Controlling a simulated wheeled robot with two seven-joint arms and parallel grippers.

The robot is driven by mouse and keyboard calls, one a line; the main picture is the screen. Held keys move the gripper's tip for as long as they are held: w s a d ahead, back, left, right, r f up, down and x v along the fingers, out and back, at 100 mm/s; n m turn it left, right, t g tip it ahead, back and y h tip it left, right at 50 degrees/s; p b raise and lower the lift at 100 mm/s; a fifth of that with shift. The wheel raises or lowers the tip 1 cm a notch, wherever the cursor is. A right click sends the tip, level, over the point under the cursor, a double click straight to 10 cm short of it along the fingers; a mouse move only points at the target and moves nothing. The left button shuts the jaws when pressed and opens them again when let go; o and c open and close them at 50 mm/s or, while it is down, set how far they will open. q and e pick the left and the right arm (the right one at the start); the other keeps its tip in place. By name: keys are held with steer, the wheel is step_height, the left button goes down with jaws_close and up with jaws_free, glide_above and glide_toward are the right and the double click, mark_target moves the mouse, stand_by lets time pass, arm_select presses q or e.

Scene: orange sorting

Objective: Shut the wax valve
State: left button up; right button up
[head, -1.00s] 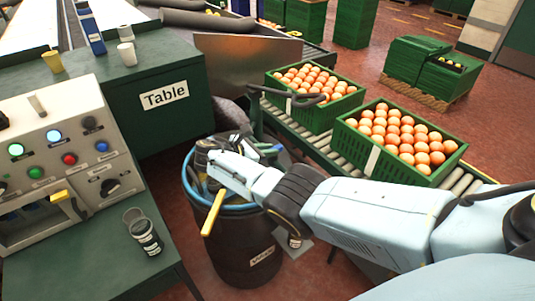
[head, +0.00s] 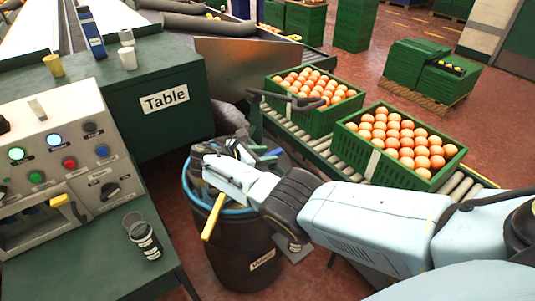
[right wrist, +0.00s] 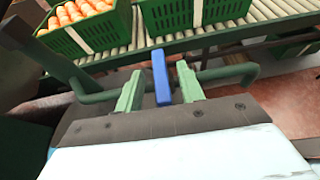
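A blue lever (right wrist: 161,80) stands upright beside a dark green pipe (right wrist: 232,74) in the right wrist view; I take it for the valve handle, but no label is readable. My right gripper (right wrist: 160,90) is open, with a green finger on each side of the lever and a narrow gap showing on both sides. In the head view my right gripper (head: 240,152) is above the dark barrel, and its fingers are small and cluttered there. A yellow bar (head: 212,217) hangs by the gripper; its attachment is unclear. My left gripper is out of view.
A dark barrel (head: 245,262) with a blue rim stands below my right gripper. Orange-filled green crates (head: 367,160) sit on the roller conveyor (head: 320,150) behind. A control panel (head: 75,165) and a cup (head: 145,240) are at left.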

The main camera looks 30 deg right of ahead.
steer(key=v, duration=1.2)
